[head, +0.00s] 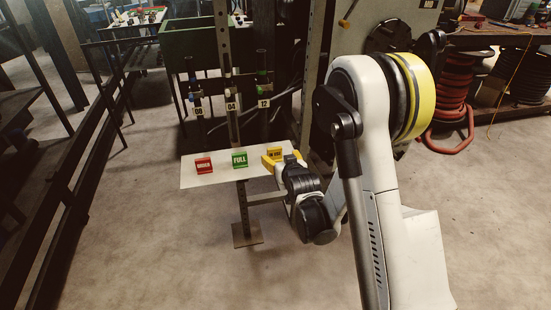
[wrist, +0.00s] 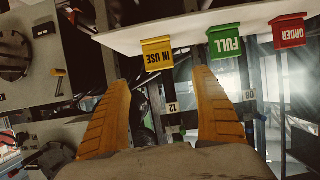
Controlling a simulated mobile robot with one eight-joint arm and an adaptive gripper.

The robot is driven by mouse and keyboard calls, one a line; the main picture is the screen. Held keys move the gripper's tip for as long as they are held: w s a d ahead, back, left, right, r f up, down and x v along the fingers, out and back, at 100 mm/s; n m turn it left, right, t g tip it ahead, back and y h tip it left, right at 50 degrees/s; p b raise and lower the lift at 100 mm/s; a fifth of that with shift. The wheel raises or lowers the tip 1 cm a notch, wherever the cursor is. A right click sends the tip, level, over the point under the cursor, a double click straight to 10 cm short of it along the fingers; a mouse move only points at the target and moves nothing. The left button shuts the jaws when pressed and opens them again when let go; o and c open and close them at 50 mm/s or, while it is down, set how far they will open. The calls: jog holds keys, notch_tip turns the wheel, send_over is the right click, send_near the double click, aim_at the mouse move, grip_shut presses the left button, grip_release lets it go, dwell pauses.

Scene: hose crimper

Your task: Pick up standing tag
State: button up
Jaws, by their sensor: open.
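Three tags stand in a row on a small white shelf (head: 217,179): a red ORDER tag (head: 203,165) at left, a green FULL tag (head: 239,160) in the middle and a yellow IN USE tag (head: 274,151) at right. My gripper (head: 270,160) is open at the yellow tag, with its orange fingers partly overlapping it in the head view. The wrist view is upside down. There the yellow tag (wrist: 157,55) appears beyond the gap between my fingertips (wrist: 163,78), with nothing held. The green tag (wrist: 223,42) and red tag (wrist: 288,32) are off to the right.
A metal post (head: 243,213) carries the shelf. Behind it are hanging number labels 08 (head: 198,112), 04 (head: 231,106) and 12 (head: 264,103) near a green bin (head: 205,42). Hose coils (head: 458,90) stand at right. The floor in front is clear.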

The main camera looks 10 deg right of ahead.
aim_at(275, 150)
jog(key=p+x, duration=0.1)
jog(key=x, duration=0.2)
jog(key=shift+w, duration=0.4)
jog(key=b+x, duration=0.2)
jog(key=x, duration=0.3)
jog(key=shift+w+f, duration=0.2)
jog(key=shift+f, duration=0.05)
jog(key=shift+r, duration=0.1)
jog(key=c, duration=1.1)
